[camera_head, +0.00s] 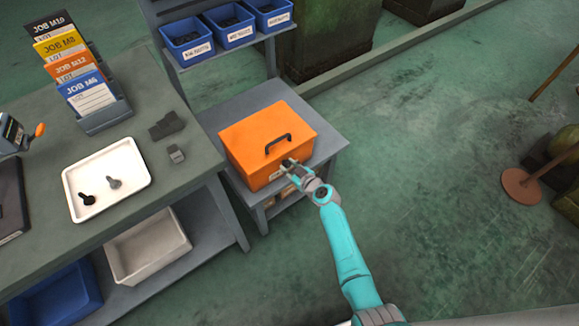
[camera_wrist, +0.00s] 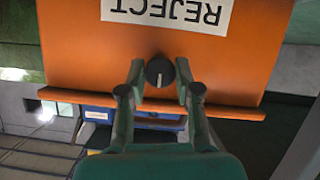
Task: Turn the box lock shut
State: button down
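The orange box (camera_head: 258,130) with a black top handle (camera_head: 278,143) stands closed on a low grey table. In the wrist view the box front (camera_wrist: 75,55) appears upside down, with a white REJECT label (camera_wrist: 165,12). The box lock (camera_wrist: 160,73) is a round dark knob with a pale line that runs upright in the picture. My gripper (camera_wrist: 160,75) is at the box front, one finger on each side of the knob. Small gaps show between the fingers and the knob, so it looks open. In the head view my gripper (camera_head: 288,168) hides the lock.
Blue bins (camera_head: 187,42) stand on the shelf behind the box. The floor to the right is clear near the box.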

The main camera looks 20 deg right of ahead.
dwell(0.3)
jog(key=m+y, duration=0.2)
jog(key=m, duration=0.1)
jog(key=shift+d+g, duration=0.15)
jog(key=shift+g, duration=0.15)
jog(key=m+y, duration=0.2)
jog(key=m, duration=0.1)
jog(key=shift+w+d+m, duration=0.1)
jog(key=shift+m, duration=0.2)
jog(key=m+y, duration=0.2)
jog(key=m, duration=0.1)
jog(key=shift+d+f, duration=0.1)
jog(key=shift+f, duration=0.05)
jog(key=shift+f+m+t+y, duration=0.15)
jog(key=shift+m+t+y, duration=0.5)
jog(key=shift+m, duration=1.15)
jog(key=c, duration=0.8)
grip_release()
